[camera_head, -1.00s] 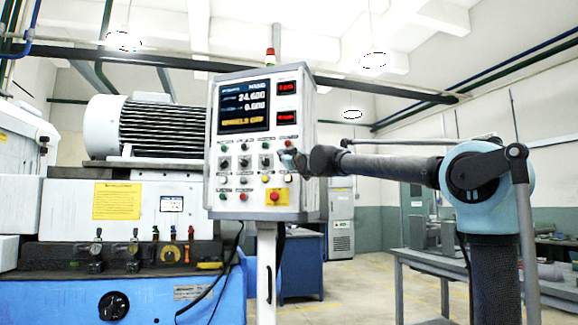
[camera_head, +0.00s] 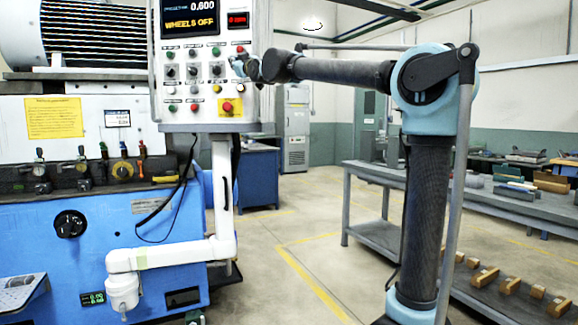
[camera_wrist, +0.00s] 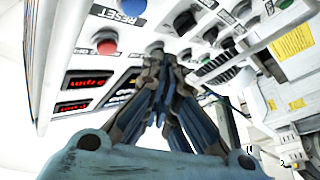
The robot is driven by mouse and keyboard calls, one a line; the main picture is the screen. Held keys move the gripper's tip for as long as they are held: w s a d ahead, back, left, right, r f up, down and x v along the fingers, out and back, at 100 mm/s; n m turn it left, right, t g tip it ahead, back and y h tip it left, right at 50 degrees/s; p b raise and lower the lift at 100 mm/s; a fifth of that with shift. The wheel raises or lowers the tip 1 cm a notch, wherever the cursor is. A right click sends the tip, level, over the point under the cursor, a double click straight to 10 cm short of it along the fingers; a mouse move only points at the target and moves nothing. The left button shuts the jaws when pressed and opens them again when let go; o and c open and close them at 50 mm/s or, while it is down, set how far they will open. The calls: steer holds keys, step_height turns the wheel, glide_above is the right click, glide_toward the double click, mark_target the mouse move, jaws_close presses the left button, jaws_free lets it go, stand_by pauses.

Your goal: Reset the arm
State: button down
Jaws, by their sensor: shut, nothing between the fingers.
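My arm stretches leftward across the head view to my gripper (camera_head: 238,66), which is beside the right part of a grey control panel (camera_head: 172,114). In the wrist view my gripper (camera_wrist: 157,56) shows dark fingers closed together and empty. They point at the panel face, close to a dark knob or button. I cannot tell whether the tips touch it. A blue button (camera_wrist: 132,7) labelled RESET and a red button (camera_wrist: 106,46) are nearby. The panel display (camera_head: 190,17) reads "WHEELS OFF".
The panel stands on a white post (camera_head: 222,190) before a blue grinding machine (camera_head: 110,235). A grey workbench (camera_head: 365,170) with several parts is at the right. Floor (camera_head: 300,225) is open between the machine and the bench.

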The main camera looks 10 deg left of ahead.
steer(key=d+f+h, duration=0.1)
steer(key=d+f, duration=0.2)
steer(key=d+f+m+h, duration=0.1)
steer(key=d+f, duration=0.2)
steer(key=d, duration=0.1)
steer(key=w+d+f+m+g+h, duration=0.1)
steer(key=d+f, duration=0.2)
steer(key=f, duration=0.1)
steer(key=shift+d+h, duration=0.35)
steer(key=shift+h, duration=0.05)
steer(key=s+d+f+m+g+h, duration=0.25)
steer(key=s+d+f, duration=0.25)
steer(key=d+f, duration=0.7)
steer(key=s+d+f+m+g+h, duration=0.2)
steer(key=s+d+f+h, duration=0.2)
steer(key=d+f, duration=0.8)
steer(key=s+d+f+m+g+h, duration=0.1)
steer(key=s+d+f, duration=0.4)
steer(key=s+f, duration=0.5)
steer(key=s+d+f+m+g+h, duration=0.1)
steer(key=s+d+f+m+g, duration=0.2)
steer(key=s+d+f, duration=0.3)
steer(key=s+d+f+m+g+h, duration=0.2)
steer(key=s+d+f, duration=0.4)
steer(key=s+f, duration=0.9)
step_height(320, 180, down, 6)
steer(key=shift+s+r+m+g, duration=0.1)
steer(key=shift+s+m+g, duration=0.4)
steer(key=shift+g, duration=0.65)
steer(key=shift+w, duration=0.15)
